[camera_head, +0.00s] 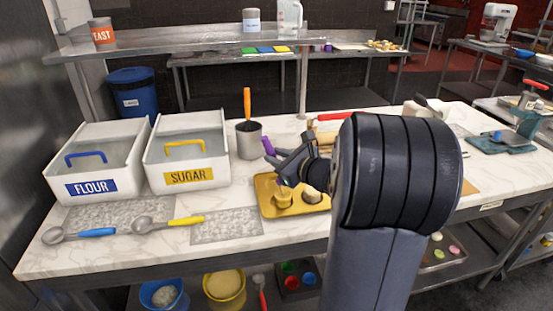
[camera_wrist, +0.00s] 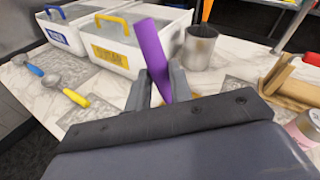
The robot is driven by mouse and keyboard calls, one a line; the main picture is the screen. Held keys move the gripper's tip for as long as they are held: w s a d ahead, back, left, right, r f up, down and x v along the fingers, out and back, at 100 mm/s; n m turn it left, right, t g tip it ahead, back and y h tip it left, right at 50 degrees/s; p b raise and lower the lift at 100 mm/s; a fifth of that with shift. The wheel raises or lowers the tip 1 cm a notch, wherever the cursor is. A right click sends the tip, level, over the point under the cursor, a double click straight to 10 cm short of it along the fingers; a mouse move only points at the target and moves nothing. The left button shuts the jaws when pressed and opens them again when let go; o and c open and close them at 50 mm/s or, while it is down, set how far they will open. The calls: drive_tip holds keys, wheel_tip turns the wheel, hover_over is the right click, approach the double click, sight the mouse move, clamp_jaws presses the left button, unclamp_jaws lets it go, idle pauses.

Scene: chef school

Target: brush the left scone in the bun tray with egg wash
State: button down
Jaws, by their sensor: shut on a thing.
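The yellow bun tray (camera_head: 265,205) lies on the marble counter. The left scone (camera_head: 284,198) and right scone (camera_head: 312,196) sit in it, side by side. My gripper (camera_head: 277,165) is over the tray's back left part, shut on a brush with a purple handle (camera_head: 268,146). The handle also shows in the wrist view (camera_wrist: 154,55), tilted between my fingers (camera_wrist: 160,90). The brush's lower end is close to the left scone; I cannot tell if they touch. The tray is mostly hidden in the wrist view. I cannot make out the egg wash.
A metal cup (camera_head: 249,146) with an orange-handled tool stands behind the tray. White flour (camera_head: 92,182) and sugar (camera_head: 188,170) bins stand left. A blue scoop (camera_head: 80,235) and yellow scoop (camera_head: 170,224) lie at the front. My arm hides much of the counter's right side.

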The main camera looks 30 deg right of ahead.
wheel_tip(320, 180, up, 8)
drive_tip(key=p, duration=0.5)
drive_tip(key=shift+s+d+p, duration=0.15)
drive_tip(key=shift+d+p, duration=0.1)
drive_tip(key=shift+p, duration=0.05)
